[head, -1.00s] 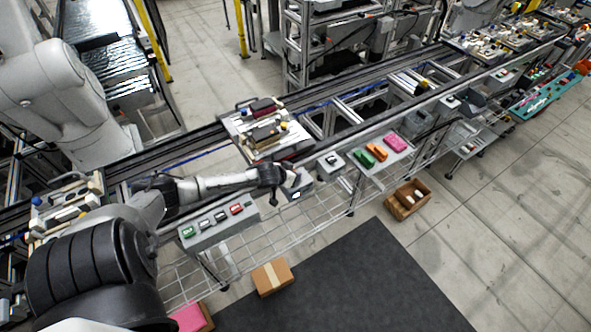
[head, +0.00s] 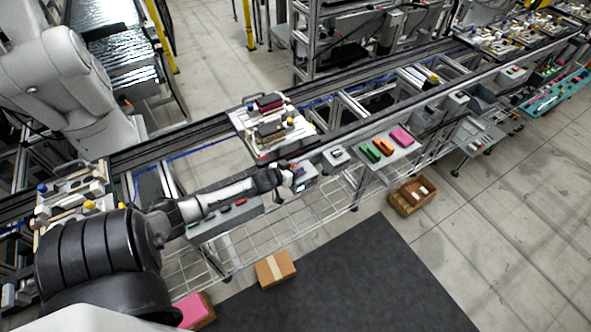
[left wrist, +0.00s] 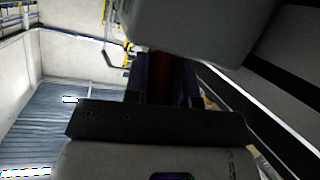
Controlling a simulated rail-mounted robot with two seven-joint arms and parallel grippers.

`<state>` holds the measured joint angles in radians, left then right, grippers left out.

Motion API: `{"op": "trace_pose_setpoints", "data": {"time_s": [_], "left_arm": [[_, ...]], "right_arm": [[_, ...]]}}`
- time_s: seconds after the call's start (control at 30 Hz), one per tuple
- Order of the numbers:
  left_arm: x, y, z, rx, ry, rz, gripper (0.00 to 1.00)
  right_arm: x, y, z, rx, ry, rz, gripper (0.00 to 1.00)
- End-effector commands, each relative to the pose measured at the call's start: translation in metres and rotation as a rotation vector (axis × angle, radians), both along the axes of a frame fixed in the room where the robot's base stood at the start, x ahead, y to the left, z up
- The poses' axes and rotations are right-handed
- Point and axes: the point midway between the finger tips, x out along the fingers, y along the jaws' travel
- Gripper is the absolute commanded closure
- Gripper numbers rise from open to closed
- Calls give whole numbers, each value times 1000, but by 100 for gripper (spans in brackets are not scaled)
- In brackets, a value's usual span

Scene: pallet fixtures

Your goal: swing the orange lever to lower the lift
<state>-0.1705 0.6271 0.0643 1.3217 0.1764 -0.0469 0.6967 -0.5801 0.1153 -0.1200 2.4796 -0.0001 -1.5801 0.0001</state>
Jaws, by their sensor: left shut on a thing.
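My left gripper (head: 290,175) is at a small grey box (head: 306,185) on the front side of the conveyor. In the left wrist view its dark fingers (left wrist: 164,85) are close on both sides of a thin, dark reddish piece (left wrist: 161,72), which appears to be the orange lever in shadow. The gripper is shut on it. In the head view the lever is mostly hidden by the gripper, so its angle cannot be told. A pallet fixture (head: 249,139) with dark and tan blocks sits on the conveyor just behind. I cannot tell the lift's height. My right gripper is not in view.
A button panel (head: 222,222) stands left of the grey box, under my forearm. A grey shelf (head: 385,163) with green, orange and pink pieces lies to the right. A cardboard box (head: 275,269) and a brown bin (head: 411,195) are on the floor.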

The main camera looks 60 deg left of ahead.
Motion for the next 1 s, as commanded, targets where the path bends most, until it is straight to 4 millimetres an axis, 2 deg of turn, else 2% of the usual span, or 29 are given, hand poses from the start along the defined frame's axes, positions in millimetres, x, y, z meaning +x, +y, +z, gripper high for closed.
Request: {"op": "trace_pose_setpoints", "data": {"time_s": [0.2,0.23,0.47,0.77,0.87,1.0], "left_arm": [[1,0,1,-1,-4,0,99],[1,0,1,-1,-4,0,73],[0,0,1,-2,-1,1,51],[-2,-1,1,-2,1,1,50],[-9,-3,3,-3,1,-1,50],[-28,-7,11,-2,3,0,50]], "right_arm": [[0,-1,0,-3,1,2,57],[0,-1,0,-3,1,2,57],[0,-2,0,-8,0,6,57],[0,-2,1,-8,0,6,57],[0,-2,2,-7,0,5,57],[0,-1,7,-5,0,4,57]]}}
